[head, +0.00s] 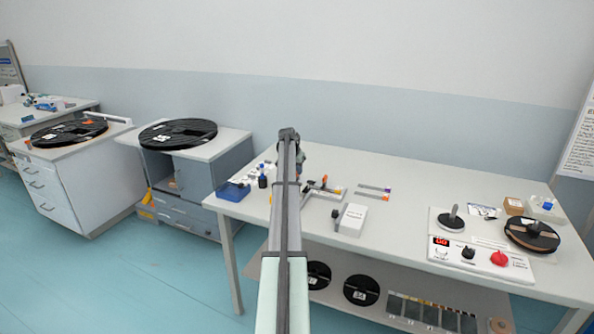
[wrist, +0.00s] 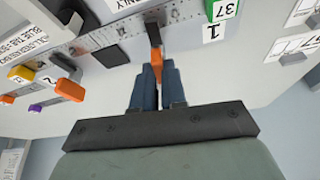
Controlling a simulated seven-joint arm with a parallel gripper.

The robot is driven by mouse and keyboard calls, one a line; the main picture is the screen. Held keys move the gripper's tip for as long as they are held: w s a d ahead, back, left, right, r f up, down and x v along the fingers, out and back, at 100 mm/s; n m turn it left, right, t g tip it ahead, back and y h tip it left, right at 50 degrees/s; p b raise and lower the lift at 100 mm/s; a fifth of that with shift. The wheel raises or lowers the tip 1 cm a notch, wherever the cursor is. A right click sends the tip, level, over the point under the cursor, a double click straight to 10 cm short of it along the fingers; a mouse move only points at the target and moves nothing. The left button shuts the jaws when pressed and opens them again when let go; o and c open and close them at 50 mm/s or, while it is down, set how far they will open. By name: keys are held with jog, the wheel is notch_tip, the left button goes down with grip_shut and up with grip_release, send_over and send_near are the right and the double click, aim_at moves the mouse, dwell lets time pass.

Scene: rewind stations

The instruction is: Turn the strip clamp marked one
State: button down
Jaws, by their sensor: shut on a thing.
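In the wrist view my gripper (wrist: 159,78) is shut on the orange-tipped lever of a clamp (wrist: 153,36). The lever's dark upper part rises between and beyond the fingertips to a metal ruled strip (wrist: 120,38). A white label marked 1 (wrist: 212,31) stands just right of this lever, so it looks like the clamp marked one. The fingers hide part of the orange tip. A second lever with an orange end (wrist: 68,63) is to the left, apart from my gripper.
A label marked 2 (wrist: 47,80) and yellow, orange and purple pieces lie left in the wrist view. In the head view a white box (head: 352,219), a blue tray (head: 233,191) and a reel station (head: 480,262) share the table.

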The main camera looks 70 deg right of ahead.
jog(key=shift+n+t, duration=0.3)
jog(key=shift+n, duration=0.4)
jog(key=c, duration=1.2)
grip_release()
jog(key=shift+r, duration=0.1)
jog(key=v, duration=1.3)
jog(key=shift+a+r, duration=0.1)
jog(key=shift+r, duration=0.2)
